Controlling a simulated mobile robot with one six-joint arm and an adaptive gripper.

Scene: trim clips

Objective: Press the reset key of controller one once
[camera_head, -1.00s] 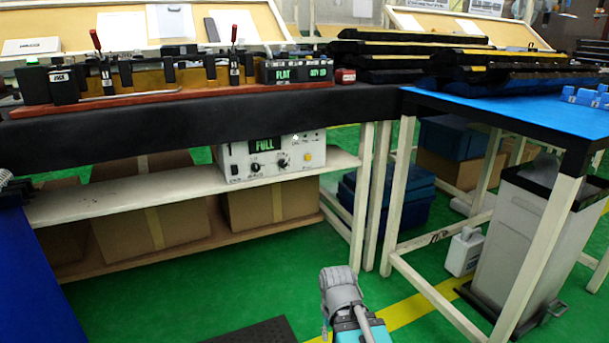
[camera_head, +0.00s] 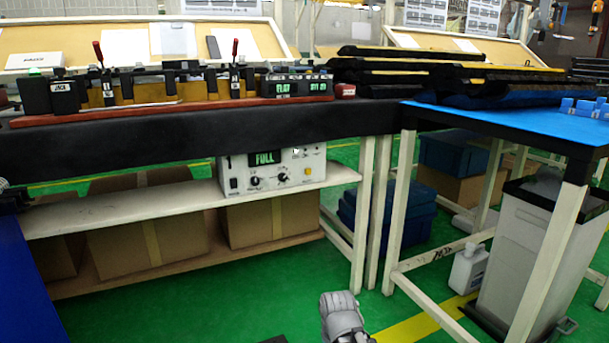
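A white controller box (camera_head: 238,172) marked with a 1 sits on the white shelf under the black bench. Its green display (camera_head: 265,158) reads FULL. Two black knobs (camera_head: 283,179) and a black switch are on its front, with a yellow key (camera_head: 308,171) at the right. The small lettering is too fine to read, so I cannot tell which key is reset. A grey joint of my arm shows at the bottom centre, well in front of the shelf and apart from it. My gripper is not in view.
The shelf (camera_head: 120,207) and the bench's overhanging edge (camera_head: 200,137) bound the controller below and above. Cardboard boxes (camera_head: 265,223) stand underneath. White table legs (camera_head: 365,215) rise to its right. The green floor (camera_head: 215,295) in front is mostly clear.

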